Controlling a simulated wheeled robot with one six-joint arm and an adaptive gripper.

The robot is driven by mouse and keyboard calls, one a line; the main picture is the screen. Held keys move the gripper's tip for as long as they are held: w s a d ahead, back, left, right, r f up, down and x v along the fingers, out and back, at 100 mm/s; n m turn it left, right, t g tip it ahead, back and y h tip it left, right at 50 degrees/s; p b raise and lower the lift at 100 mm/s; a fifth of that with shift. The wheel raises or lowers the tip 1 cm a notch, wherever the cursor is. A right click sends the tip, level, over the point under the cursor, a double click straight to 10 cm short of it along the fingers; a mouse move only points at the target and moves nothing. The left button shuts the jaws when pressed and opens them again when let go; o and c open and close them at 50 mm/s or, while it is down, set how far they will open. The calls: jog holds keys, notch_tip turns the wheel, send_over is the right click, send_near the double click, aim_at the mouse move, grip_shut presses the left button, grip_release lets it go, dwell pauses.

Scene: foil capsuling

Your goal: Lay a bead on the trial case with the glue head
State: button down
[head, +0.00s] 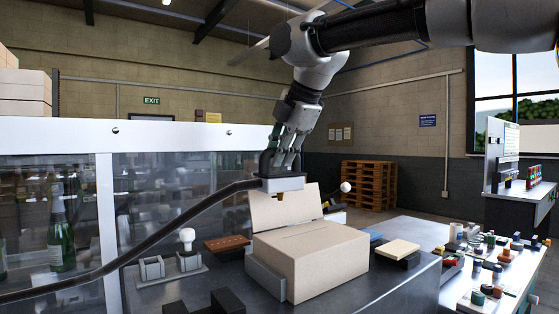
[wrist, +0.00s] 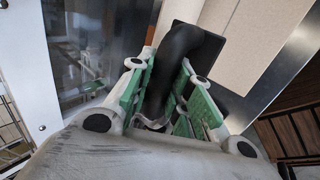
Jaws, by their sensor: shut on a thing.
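The trial case, a tan carton (head: 312,252), stands on the grey bench in the head view, with an upright tan panel (head: 272,214) at its back. Part of its tan board also shows in the wrist view (wrist: 265,40). My gripper (head: 284,160) is shut on the glue head (head: 283,184), a pale block with a small nozzle below and a thick black hose (head: 190,217) running off left. The glue head is held in the air above the back part of the case, apart from its top. In the wrist view the green-padded fingers (wrist: 165,105) flank the black hose; the nozzle is hidden.
A grey block (head: 265,278) stands against the case's left side. A brown block (head: 227,243), a white-knobbed tool (head: 187,242) and a cream-topped block (head: 398,249) lie around it. Many small parts crowd the right.

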aim_at(285, 173)
jog(key=shift+d+f, duration=0.2)
jog(key=shift+s+f, duration=0.1)
jog(key=shift+f, duration=2.75)
